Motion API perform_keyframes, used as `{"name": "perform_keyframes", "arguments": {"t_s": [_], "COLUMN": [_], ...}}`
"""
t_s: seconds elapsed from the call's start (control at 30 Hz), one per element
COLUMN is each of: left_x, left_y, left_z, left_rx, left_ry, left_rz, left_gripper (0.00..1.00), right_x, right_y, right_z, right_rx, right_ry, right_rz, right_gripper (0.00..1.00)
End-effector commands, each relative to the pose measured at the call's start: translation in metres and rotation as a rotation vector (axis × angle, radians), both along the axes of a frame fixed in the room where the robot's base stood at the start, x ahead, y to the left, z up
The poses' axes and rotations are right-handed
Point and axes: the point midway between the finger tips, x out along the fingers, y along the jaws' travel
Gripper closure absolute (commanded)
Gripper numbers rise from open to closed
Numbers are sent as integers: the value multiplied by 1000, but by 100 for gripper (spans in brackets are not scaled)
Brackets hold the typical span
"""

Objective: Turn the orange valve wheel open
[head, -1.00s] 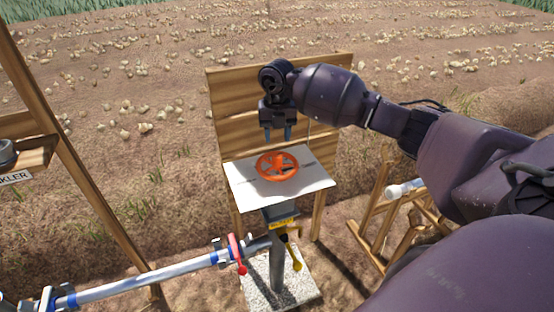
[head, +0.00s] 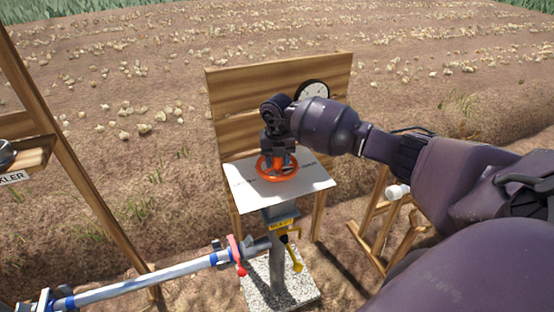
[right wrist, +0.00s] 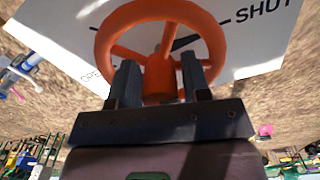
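The orange valve wheel (head: 262,174) lies flat above a white plate (head: 308,186) on a post. In the right wrist view the wheel (right wrist: 104,38) shows its rim, spokes and central hub, with "SHUT" lettering at the right of the plate (right wrist: 258,45) and fainter lettering at the left. My right gripper (head: 279,160) points down at the wheel from above. In the right wrist view its two fingers (right wrist: 160,78) are apart, one on each side of the hub, reaching inside the rim. I cannot tell whether they touch the hub. My left gripper is not in view.
A wooden board (head: 235,110) with a round dial (head: 312,92) stands behind the plate. A silver pipe (head: 150,279) with a red handle (head: 237,262) runs to the post from the left. A yellow handle (head: 296,258) hangs below. A wooden stand (head: 372,225) is at the right.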

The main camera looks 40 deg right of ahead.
Motion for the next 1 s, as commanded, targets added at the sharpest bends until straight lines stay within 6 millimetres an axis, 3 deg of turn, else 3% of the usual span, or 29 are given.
{"name": "perform_keyframes", "arguments": {"t_s": [0.03, 0.2, 0.57, 1.0], "left_x": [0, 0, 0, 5], "left_y": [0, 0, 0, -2], "left_z": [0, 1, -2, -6], "left_rx": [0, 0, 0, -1], "left_ry": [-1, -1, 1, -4], "left_rz": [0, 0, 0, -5], "left_gripper": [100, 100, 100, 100], "right_x": [0, 0, 0, 1], "right_y": [0, 0, 0, 1], "right_z": [0, 0, 0, -2], "right_rx": [0, 0, -3, -4], "right_ry": [0, 0, -1, -2], "right_rz": [0, 0, 59, 404], "right_gripper": [64, 90, 91, 91]}}
